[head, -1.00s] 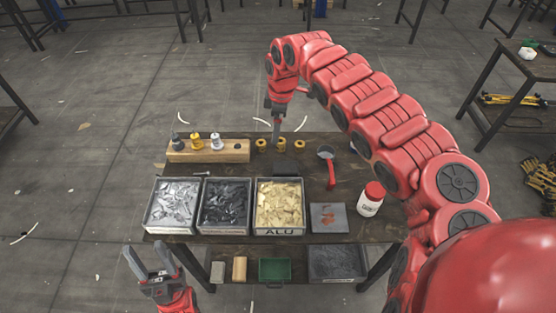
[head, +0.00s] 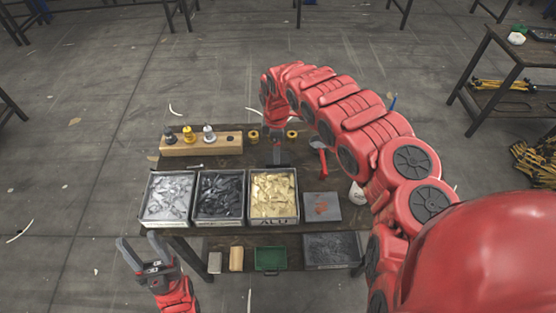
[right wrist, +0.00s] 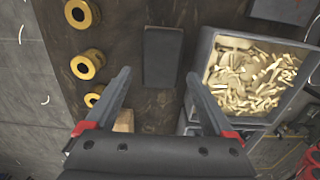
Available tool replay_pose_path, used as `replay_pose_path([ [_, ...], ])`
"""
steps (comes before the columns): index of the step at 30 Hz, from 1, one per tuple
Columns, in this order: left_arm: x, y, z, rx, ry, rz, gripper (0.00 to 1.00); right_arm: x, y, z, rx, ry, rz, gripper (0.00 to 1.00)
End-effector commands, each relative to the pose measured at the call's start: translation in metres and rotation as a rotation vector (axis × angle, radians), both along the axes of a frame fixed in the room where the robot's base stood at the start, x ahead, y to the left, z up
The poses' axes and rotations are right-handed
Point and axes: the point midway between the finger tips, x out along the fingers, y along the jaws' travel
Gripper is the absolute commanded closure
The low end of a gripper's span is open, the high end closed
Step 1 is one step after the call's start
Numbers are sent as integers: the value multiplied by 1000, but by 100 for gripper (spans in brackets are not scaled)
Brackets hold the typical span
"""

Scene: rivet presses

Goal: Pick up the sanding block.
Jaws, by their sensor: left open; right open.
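A dark grey rectangular block (right wrist: 163,50), which looks like the sanding block, lies flat on the brown tabletop in the right wrist view. In the head view it shows as a dark patch (head: 281,158) behind the bin of gold-coloured pieces, partly hidden by my right gripper. My right gripper (right wrist: 159,76) is open and empty, its fingertips appearing on either side of the block's near end; any contact cannot be told. My left gripper (head: 142,254) is open and empty, in front of the table's left end.
Three bins (head: 220,197) stand along the table front, the gold one (right wrist: 248,80) close beside the block. Yellow ring-shaped pieces (right wrist: 87,64) lie on the other side. A wooden stand (head: 202,146), grey plate (head: 322,210) and white jar (head: 357,194) are also on the table. A lower shelf holds a green tray (head: 270,260).

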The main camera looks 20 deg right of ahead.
Motion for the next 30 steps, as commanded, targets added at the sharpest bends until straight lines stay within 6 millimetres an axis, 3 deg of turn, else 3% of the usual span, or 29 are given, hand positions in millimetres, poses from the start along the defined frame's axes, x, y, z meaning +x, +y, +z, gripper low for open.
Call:
replay_pose_path([
  [5,0,0,7,0,0,0,50,-2,-1,-9,1,2,-2,12],
  [15,0,0,19,0,0,0,50,-4,-3,-48,2,-1,-1,12],
  [25,0,0,19,0,0,0,50,-4,-4,-53,-1,-2,-3,12],
  [26,0,0,19,0,0,0,50,-4,-4,-53,0,-1,-3,14],
  [30,0,0,19,0,0,0,50,-4,-4,-53,-1,-2,-3,40],
])
